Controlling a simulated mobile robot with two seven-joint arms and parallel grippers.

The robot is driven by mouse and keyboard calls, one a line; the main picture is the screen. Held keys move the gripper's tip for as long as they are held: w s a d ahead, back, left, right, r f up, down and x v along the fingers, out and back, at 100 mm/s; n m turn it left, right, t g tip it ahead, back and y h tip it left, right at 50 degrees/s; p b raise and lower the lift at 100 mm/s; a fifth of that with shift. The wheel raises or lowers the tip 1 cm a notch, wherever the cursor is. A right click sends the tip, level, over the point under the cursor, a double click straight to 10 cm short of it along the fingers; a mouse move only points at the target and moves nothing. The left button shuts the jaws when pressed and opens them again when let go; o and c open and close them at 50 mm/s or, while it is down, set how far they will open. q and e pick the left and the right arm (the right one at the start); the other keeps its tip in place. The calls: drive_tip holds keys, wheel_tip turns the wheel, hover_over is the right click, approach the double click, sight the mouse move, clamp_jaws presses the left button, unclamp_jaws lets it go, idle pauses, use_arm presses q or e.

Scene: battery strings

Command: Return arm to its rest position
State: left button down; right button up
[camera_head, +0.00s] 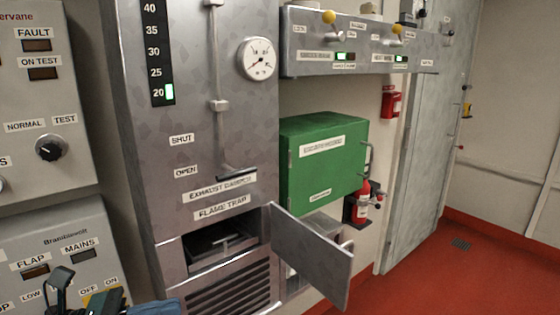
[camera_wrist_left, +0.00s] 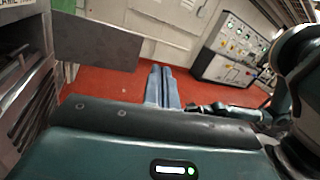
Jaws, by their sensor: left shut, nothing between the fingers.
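My left gripper (camera_head: 157,307) shows only at the bottom left edge of the head view, as blue fingers beside a dark body. In the left wrist view, the two blue fingers of my left gripper (camera_wrist_left: 163,84) lie side by side, shut, with nothing between them. They are apart from the grey cabinet (camera_head: 205,120). The flame trap compartment (camera_head: 222,240) is open, with a T-shaped handle inside. Its grey door (camera_head: 318,262) is swung out to the right and also shows in the left wrist view (camera_wrist_left: 97,42). My right gripper is in neither view.
A green box (camera_head: 322,165) hangs on the wall, with a red extinguisher (camera_head: 363,205) to its right. Control panels (camera_head: 45,150) stand at the left. In the wrist view, a console (camera_wrist_left: 235,55) stands at the back. Red floor (camera_head: 440,275) is clear at right.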

use_arm(q)
wheel_tip(320, 180, down, 12)
drive_tip(key=w+n+t+y+p, duration=0.15)
drive_tip(key=n+t+y, duration=0.9)
drive_tip(key=n, duration=2.05)
drive_tip(key=s+d+f+n+g+y, duration=0.1)
drive_tip(key=s+f+n+g+y, duration=0.1)
drive_tip(key=s+f+n, duration=0.3)
drive_tip(key=s+d+f+n+g+y, duration=0.2)
drive_tip(key=s+f+n+g, duration=0.2)
drive_tip(key=f+n, duration=0.5)
drive_tip(key=shift+s+d+f+n+p, duration=0.2)
drive_tip(key=shift+s+f+n+p, duration=0.1)
drive_tip(key=shift+s+f, duration=0.6)
